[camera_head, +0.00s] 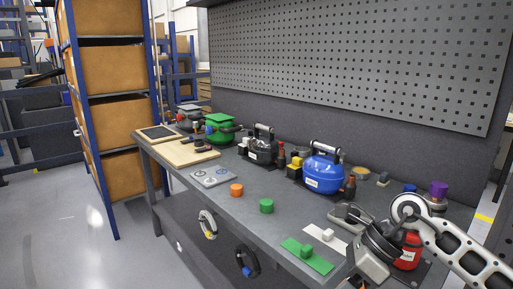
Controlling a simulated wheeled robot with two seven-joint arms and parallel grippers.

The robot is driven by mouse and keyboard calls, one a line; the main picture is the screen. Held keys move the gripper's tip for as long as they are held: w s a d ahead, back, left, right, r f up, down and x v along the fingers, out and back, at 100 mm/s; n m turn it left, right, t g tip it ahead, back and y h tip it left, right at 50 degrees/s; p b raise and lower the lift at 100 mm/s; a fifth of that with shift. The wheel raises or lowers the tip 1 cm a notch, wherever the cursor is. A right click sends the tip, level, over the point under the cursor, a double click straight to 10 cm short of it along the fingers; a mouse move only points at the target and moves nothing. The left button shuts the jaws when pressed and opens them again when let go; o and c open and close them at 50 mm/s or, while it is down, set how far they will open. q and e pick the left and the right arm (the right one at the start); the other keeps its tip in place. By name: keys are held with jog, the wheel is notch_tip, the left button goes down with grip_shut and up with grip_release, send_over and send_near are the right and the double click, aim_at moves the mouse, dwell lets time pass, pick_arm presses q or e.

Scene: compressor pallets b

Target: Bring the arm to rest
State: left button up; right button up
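My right arm comes in from the right edge over the right end of the grey workbench (225,180). Its gripper (366,268) hangs at the bench's front right, low in the picture. Its fingers run toward the bottom edge and are too unclear to tell open from shut, and I see nothing clearly held. A red compressor (408,252) is partly hidden behind the arm. My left arm and gripper do not show.
A blue compressor (322,175), a black one (262,150) and a green one (219,128) stand along the back. Orange (236,190) and green (266,206) cylinders, plus a green plate (306,256), lie near the front. Two rings (208,224) (247,262) hang at the front edge.

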jog(key=s+a+r+m+t+y, duration=0.1)
jog(key=s+a+m+y, duration=0.1)
jog(key=a+m+y, duration=0.3)
jog(key=s+a+r+m+t+y, duration=0.1)
jog(key=s+a+r+m+y, duration=0.15)
jog(key=a+y, duration=0.4)
jog(key=d+f+m+t+h, duration=0.3)
jog(key=m+t+h, duration=0.15)
jog(key=m, duration=0.55)
jog(key=w+d+f+m+t+h, duration=0.1)
jog(key=d+f+m+t+h, duration=0.2)
jog(key=m+t, duration=0.45)
jog(key=d+f+m+t+h, duration=0.2)
jog(key=f+m+t+h, duration=0.2)
jog(key=m, duration=0.8)
jog(key=s+d+f+m+g+h, duration=0.4)
jog(key=s+f+m+g, duration=0.2)
jog(key=s+f+m, duration=0.3)
notch_tip(320, 180, down, 6)
jog(key=s, duration=0.3)
jog(key=shift+r+g, duration=0.25)
jog(key=shift+g, duration=0.15)
